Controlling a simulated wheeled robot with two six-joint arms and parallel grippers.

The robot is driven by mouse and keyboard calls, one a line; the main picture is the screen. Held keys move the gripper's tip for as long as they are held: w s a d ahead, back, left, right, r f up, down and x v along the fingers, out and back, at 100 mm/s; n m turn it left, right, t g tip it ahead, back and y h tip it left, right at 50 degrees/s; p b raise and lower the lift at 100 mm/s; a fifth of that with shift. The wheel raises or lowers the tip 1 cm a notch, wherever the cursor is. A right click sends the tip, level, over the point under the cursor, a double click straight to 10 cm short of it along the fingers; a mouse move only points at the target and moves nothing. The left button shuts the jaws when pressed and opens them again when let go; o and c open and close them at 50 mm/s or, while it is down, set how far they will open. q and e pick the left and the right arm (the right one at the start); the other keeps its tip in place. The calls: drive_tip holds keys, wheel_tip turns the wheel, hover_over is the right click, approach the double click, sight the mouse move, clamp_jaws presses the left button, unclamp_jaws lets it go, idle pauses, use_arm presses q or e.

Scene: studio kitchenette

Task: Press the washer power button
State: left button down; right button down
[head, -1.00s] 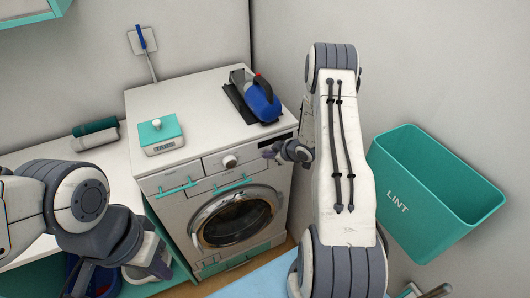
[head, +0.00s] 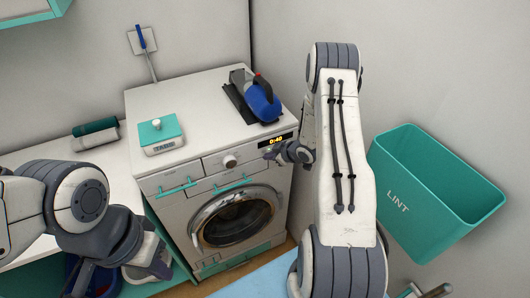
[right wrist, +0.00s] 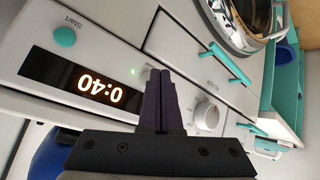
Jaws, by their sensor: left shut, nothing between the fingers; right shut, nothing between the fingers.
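The washer (head: 205,180) stands against the back wall, its round door closed. Its display (head: 277,141) is lit and reads 0:40; it also shows upside down in the right wrist view (right wrist: 75,82). A small green light (right wrist: 134,71) glows on the panel beside the power button (right wrist: 147,72), which my fingertips partly hide. My right gripper (head: 268,152) is shut and empty, its tips (right wrist: 160,76) at or very near that button; I cannot tell if they touch. The teal Start button (right wrist: 64,37) is apart from them. My left gripper (head: 82,280) is shut, low at the left.
The selector knob (right wrist: 207,114) is close to my right fingers. A teal LINT bin (head: 430,205) is at the right. Rolled towels (head: 95,133) lie on the left counter.

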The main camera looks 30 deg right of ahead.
drive_tip(key=shift+s, duration=0.15)
drive_tip(key=s, duration=0.6)
drive_tip(key=shift+a+b, duration=0.2)
drive_tip(key=shift+b, duration=0.1)
drive_tip(key=shift+w, duration=0.1)
idle(0.4)
drive_tip(key=w+a+r+g+h+b, duration=0.25)
drive_tip(key=a+r, duration=0.35)
drive_tip(key=a, duration=0.3)
drive_tip(key=s+a+r+g+b, duration=0.1)
drive_tip(key=s+a+r, duration=0.25)
drive_tip(key=a, duration=0.25)
drive_tip(key=s+a+r+g+b, duration=0.1)
drive_tip(key=s+a+r+b, duration=0.1)
drive_tip(key=s+a, duration=0.3)
drive_tip(key=s+a+r+g, duration=0.1)
drive_tip(key=s+a, duration=0.2)
drive_tip(key=s, duration=0.4)
drive_tip(key=s+a+r+g+b, duration=0.1)
drive_tip(key=s+a+r+g, duration=0.1)
drive_tip(key=s, duration=0.5)
drive_tip(key=s+a+r+g+y+b, duration=0.1)
drive_tip(key=s+a, duration=0.3)
drive_tip(key=s, duration=0.3)
drive_tip(key=shift+a+r, duration=0.3)
drive_tip(key=shift+a, duration=0.05)
